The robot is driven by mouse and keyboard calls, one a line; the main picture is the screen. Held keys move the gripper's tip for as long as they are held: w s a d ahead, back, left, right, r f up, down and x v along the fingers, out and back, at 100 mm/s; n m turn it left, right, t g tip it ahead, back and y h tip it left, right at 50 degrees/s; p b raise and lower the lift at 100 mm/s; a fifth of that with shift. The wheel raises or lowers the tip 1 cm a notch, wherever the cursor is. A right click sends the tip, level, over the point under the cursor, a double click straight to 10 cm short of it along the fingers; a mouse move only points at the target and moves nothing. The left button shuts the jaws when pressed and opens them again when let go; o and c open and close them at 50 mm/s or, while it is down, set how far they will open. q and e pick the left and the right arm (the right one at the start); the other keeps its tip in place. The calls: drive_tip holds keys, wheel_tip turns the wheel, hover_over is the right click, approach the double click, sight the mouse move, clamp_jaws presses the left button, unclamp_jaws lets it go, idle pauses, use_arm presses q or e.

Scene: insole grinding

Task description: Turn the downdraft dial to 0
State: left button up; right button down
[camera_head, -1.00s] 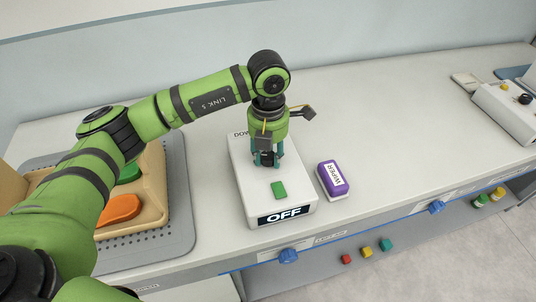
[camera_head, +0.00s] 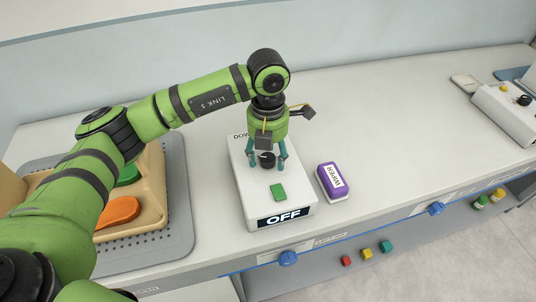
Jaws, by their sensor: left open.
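The downdraft box (camera_head: 252,190) is a white unit on the bench in the middle of the view. Its front carries a dark sign reading OFF (camera_head: 284,217), and a green button (camera_head: 278,192) is on its top. The black dial (camera_head: 267,160) is on the top, behind the green button. My left gripper (camera_head: 268,166) points down over the dial, with its teal fingers spread apart on either side of it. I see a gap between the fingers and the dial. The dial's pointer and number marks are too small to read. My right gripper is not in view.
A purple wiper block (camera_head: 331,178) lies just right of the box. A tan tray (camera_head: 154,207) with orange and green pieces sits on a grey mat (camera_head: 180,219) at the left. Another white device (camera_head: 507,110) stands far right.

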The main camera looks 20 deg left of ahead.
sight(268, 157)
use_arm(q)
wheel_tip(268, 157, up, 11)
drive_tip(key=shift+r, duration=0.2)
idle(0.5)
